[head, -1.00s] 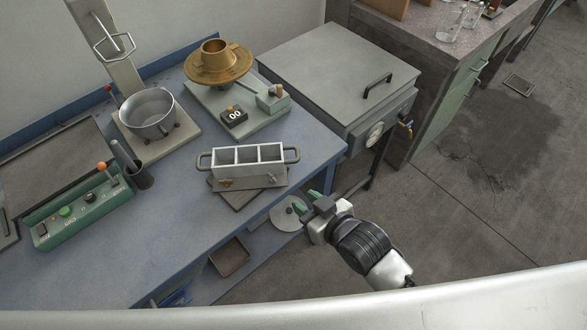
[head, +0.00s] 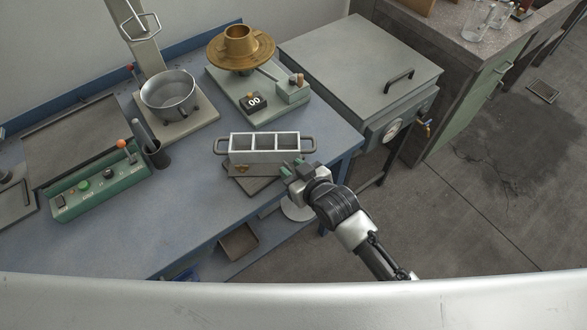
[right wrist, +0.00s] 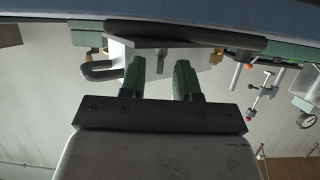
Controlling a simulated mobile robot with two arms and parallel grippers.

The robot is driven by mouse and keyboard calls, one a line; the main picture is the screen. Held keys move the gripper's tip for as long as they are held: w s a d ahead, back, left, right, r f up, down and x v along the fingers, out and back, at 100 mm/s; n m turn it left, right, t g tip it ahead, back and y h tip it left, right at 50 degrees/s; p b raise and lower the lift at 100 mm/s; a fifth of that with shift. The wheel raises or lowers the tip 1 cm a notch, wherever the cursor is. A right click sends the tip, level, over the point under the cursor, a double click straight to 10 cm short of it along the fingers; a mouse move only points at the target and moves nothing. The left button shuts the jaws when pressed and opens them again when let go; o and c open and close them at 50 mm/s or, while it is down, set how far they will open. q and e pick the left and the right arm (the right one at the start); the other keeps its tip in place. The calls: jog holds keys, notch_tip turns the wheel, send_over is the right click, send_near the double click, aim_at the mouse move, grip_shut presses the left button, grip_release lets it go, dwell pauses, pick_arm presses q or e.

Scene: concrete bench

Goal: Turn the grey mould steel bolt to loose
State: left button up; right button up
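The grey three-compartment mould (head: 263,156) stands upright on a dark base plate (head: 252,184) near the bench's front edge, with a loop handle at each end. A brass fitting (head: 241,169) shows on its front left. The front right, where a bolt could be, is hidden by my right gripper (head: 291,169), which is close to that corner. In the right wrist view the gripper's green fingers (right wrist: 159,66) are apart. A small grey bolt-like part (right wrist: 161,62) shows between them, with no clear contact. My left gripper is not in view.
A brass flow table (head: 240,48) and a steel bowl (head: 170,92) stand behind the mould. A green control box (head: 100,182) with an orange-knobbed lever is at left. A grey lidded cabinet (head: 350,60) stands right of the bench (head: 190,215).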

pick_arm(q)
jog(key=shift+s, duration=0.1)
pick_arm(e)
jog(key=shift+c, duration=0.3)
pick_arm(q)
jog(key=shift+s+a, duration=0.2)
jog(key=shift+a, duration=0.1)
pick_arm(e)
grip_shut()
